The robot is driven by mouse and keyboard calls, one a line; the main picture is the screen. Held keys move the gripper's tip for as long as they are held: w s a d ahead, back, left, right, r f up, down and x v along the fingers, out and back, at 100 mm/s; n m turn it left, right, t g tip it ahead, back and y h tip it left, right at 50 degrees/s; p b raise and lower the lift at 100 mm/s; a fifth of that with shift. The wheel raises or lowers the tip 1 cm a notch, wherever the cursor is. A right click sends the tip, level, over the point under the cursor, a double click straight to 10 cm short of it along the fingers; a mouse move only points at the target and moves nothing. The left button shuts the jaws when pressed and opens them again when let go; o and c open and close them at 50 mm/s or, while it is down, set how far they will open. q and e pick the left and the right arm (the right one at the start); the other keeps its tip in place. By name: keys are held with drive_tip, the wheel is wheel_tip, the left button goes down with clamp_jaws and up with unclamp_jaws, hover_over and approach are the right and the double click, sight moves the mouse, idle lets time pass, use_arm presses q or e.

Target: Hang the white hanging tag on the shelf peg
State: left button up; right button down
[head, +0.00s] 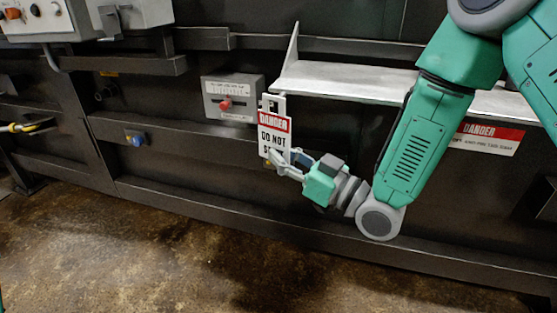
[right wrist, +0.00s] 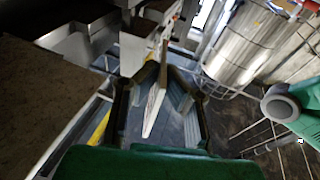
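The white hanging tag (head: 274,134) has a red DANGER band and black lettering below it. It is upright, just under the left end of the light grey shelf (head: 345,80). My right gripper (head: 281,160) is shut on the tag's lower right edge. In the right wrist view the tag (right wrist: 154,108) shows nearly edge-on between the two fingers (right wrist: 160,72). The tag's slotted top is near the shelf's front edge. I cannot make out the peg, or whether the tag touches it.
A grey box with a red button (head: 226,104) is close left of the tag. A control panel (head: 45,18) is at upper left, and a blue knob (head: 135,140) is lower down. A second DANGER sign (head: 488,138) is at right. The floor in front is clear.

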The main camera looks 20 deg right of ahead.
drive_tip(key=shift+w+a, duration=0.25)
drive_tip(key=shift+w, duration=0.2)
drive_tip(key=shift+w+d+f+b, duration=0.2)
drive_tip(key=shift+w+d+b, duration=0.1)
drive_tip(key=shift+w+d, duration=1.15)
use_arm(q)
drive_tip(key=shift+a+f+b, duration=0.25)
drive_tip(key=shift+f+b, duration=0.1)
drive_tip(key=shift+f, duration=0.4)
use_arm(e)
drive_tip(key=shift+w+d+f, duration=0.2)
drive_tip(key=shift+w+d, duration=0.05)
drive_tip(key=shift+w, duration=0.3)
drive_tip(key=shift+w+d+f, duration=0.2)
drive_tip(key=shift+w+d, duration=0.05)
drive_tip(key=shift+w, duration=0.25)
use_arm(q)
drive_tip(key=shift+a, duration=0.2)
use_arm(e)
drive_tip(key=shift+a, duration=0.2)
drive_tip(key=c, duration=1.6)
unclamp_jaws()
drive_tip(key=shift+c, duration=0.2)
